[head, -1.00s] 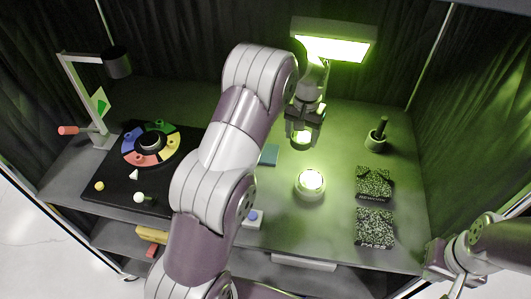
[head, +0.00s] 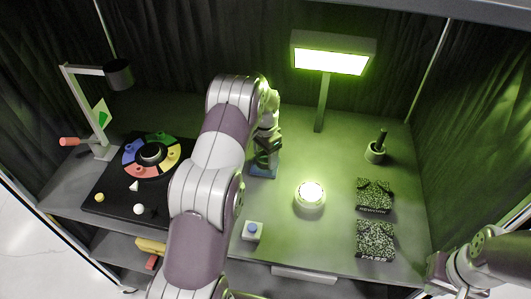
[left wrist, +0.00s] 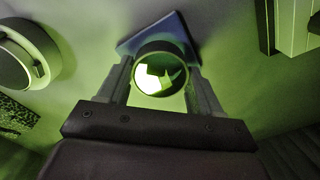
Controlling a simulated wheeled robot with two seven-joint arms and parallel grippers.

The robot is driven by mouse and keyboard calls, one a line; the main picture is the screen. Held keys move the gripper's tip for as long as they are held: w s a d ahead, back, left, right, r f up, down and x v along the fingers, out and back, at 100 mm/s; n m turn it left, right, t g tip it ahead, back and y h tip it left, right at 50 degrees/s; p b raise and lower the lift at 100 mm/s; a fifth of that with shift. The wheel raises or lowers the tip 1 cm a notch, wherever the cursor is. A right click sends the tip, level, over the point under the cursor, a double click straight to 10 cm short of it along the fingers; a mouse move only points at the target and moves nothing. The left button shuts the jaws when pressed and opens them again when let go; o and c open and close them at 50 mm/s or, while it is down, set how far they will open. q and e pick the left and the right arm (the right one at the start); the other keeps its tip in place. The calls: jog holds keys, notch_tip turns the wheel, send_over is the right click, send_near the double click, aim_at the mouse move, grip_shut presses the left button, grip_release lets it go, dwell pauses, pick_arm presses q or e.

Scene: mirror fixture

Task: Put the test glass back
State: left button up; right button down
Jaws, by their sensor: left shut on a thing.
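The test glass (left wrist: 160,75) is a round, shiny disc with a dark rim in the left wrist view. My left gripper (head: 266,160) is shut on it, with one finger on each side. The gripper is low over a blue square pad (head: 262,172), whose edges also show behind the glass in the left wrist view (left wrist: 139,39). I cannot tell whether the glass touches the pad. In the head view the glass is hidden by the gripper. My right gripper (head: 440,277) is at the lower right, partly cut off, and its jaws are unclear.
A white round fixture (head: 310,202) with a glowing top stands right of the pad. A lit green lamp (head: 331,62) stands behind. A blue-button box (head: 252,231), two speckled pads marked REWORK (head: 374,193) and PASS (head: 375,240), and a colour wheel (head: 133,152) lie around.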

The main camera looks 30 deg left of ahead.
pick_arm(q)
jog(key=shift+w+f, duration=0.15)
jog(key=shift+f, duration=0.25)
jog(key=shift+f, duration=0.15)
jog(key=o, duration=1.3)
